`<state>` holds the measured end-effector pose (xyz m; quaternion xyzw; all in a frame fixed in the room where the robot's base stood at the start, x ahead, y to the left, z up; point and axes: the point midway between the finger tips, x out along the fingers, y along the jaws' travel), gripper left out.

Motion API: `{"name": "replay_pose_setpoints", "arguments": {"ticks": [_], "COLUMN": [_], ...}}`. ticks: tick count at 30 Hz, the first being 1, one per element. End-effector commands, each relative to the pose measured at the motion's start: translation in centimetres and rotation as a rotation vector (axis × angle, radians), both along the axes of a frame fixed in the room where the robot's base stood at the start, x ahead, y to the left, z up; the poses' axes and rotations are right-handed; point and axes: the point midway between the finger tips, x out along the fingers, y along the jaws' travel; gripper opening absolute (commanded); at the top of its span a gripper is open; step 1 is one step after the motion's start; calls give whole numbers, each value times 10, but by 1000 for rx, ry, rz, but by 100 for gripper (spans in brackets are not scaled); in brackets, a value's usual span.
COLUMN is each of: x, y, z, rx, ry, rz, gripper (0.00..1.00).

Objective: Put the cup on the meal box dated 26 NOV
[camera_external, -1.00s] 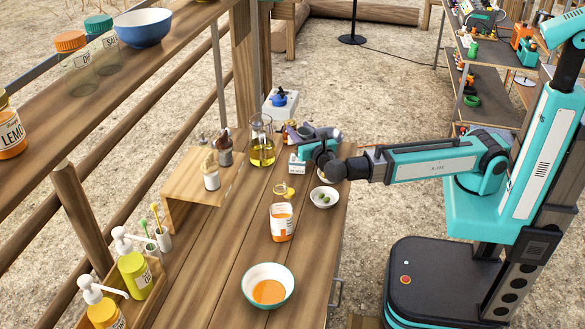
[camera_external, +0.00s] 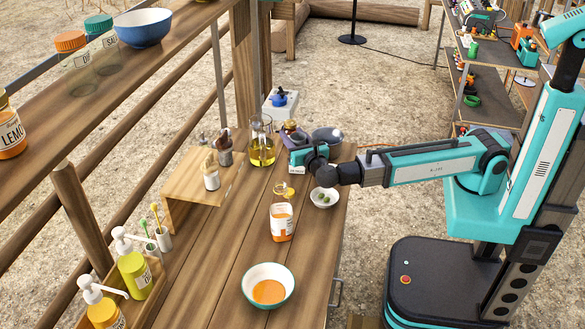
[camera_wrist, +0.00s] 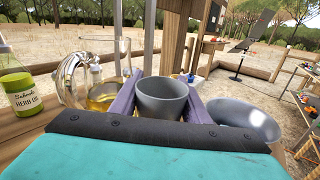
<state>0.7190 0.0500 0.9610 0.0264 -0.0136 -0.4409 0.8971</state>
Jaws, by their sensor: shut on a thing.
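My gripper (camera_wrist: 163,104) is shut on a grey cup (camera_wrist: 163,98), which sits upright between its two purple fingers in the wrist view. In the external view my gripper (camera_external: 292,138) is over the far end of the wooden counter, just right of the glass oil jug; the cup is hard to make out there. A small white label or box face (camera_external: 297,169) shows below the teal gripper body, too small to read. I cannot identify a meal box dated 26 NOV in either view.
The oil jug (camera_external: 262,148) stands close left of my gripper, and a grey metal bowl (camera_external: 327,141) close right. A small bowl of green items (camera_external: 324,198), an orange-labelled jar (camera_external: 282,221) and a soup bowl (camera_external: 268,286) stand nearer on the counter. A wooden stand (camera_external: 183,199) is left.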

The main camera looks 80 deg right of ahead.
Motion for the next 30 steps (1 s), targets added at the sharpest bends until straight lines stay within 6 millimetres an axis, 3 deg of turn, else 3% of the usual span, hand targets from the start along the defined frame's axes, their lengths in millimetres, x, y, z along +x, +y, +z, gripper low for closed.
{"name": "replay_pose_setpoints", "arguments": {"ticks": [5,19,20,22,30], "x": [0,0,0,0,0], "y": [0,0,0,0,0], "z": [-11,-15,-15,-15,-15], "rx": [-1,0,0,0,0], "ry": [1,0,0,0,0], "rz": [0,0,0,0,0], "gripper": [21,21,47,59,61]}}
